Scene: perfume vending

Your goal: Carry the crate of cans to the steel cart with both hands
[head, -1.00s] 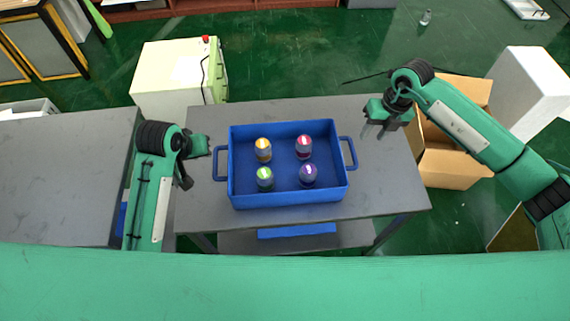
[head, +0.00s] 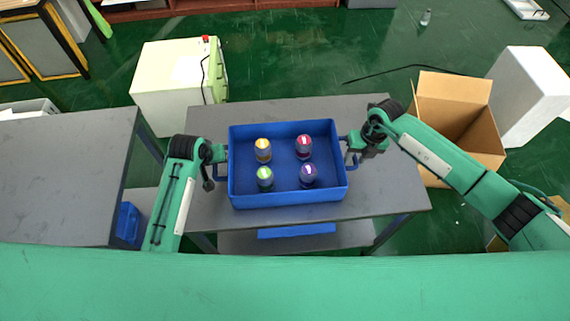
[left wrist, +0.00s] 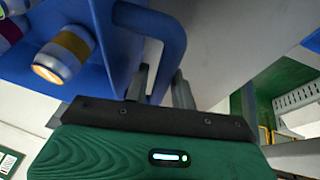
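The blue crate (head: 290,198) sits on a grey metal table (head: 390,195) and holds several upright cans: yellow-topped (head: 263,149), pink-topped (head: 304,147), green-topped (head: 265,178) and purple-topped (head: 308,175). My left gripper (head: 219,153) is at the crate's left handle. In the left wrist view its two fingers (left wrist: 161,88) stand apart on either side of the blue handle (left wrist: 172,40). My right gripper (head: 351,150) is at the right handle and partly covers it; its finger gap is not clear. Which surface is the steel cart is unclear.
Another grey-topped surface (head: 60,175) stands at the left, with a gap before the crate's table. A white cabinet (head: 175,80) stands behind. An open cardboard box (head: 455,110) and a white block (head: 530,95) are at the right.

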